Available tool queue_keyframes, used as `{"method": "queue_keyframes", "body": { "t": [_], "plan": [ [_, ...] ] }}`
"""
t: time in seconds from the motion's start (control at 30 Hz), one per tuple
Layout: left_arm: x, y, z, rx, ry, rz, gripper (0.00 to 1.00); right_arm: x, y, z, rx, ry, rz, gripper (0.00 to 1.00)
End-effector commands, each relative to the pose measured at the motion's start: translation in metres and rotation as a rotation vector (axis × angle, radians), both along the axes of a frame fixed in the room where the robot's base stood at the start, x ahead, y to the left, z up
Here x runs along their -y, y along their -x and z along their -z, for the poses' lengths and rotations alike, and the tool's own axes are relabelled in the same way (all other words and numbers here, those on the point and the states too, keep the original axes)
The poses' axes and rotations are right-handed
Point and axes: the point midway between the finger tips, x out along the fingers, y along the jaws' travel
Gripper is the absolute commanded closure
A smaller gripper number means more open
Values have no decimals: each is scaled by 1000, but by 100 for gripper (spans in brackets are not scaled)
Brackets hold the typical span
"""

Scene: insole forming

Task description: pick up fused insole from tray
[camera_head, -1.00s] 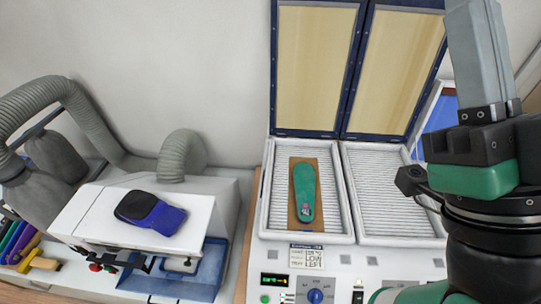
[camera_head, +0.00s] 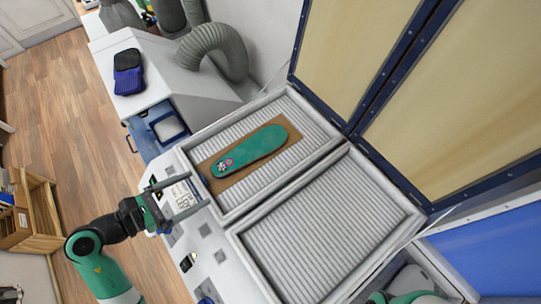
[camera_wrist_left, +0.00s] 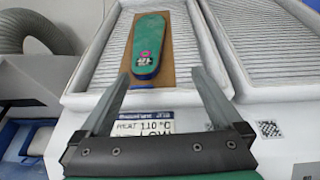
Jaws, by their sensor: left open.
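The green insole (camera_head: 250,150) with a small pink and dark print at its heel lies flat on a brown board (camera_head: 290,137). Both lie in the left ribbed tray (camera_head: 225,131) of the open heating machine. In the left wrist view the insole (camera_wrist_left: 149,40) is upright in the picture, ahead of the fingers. My left gripper (camera_head: 198,192) is open and empty, at the tray's front edge, apart from the insole. In the left wrist view its fingers (camera_wrist_left: 160,73) spread either side of the insole's near end. My right gripper is not in view.
The right ribbed tray (camera_head: 330,225) is empty. The raised lids (camera_head: 410,120) stand behind the trays. A white machine with a grey hose (camera_head: 222,45) and a dark blue pad (camera_head: 128,72) is at upper left. A wooden shelf (camera_head: 38,215) stands on the floor.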

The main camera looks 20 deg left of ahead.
Motion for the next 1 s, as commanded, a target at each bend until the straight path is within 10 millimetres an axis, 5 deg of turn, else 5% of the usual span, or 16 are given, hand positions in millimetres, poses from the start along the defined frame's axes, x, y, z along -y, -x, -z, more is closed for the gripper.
{"method": "queue_keyframes", "body": {
  "t": [0.33,0.6,1.0],
  "plan": [
    [-16,7,11,-14,23,-76,0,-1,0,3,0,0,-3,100],
    [2,-34,28,-14,23,-70,0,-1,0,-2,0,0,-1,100],
    [13,-65,39,-15,22,-71,0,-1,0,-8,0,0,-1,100]
  ]
}}
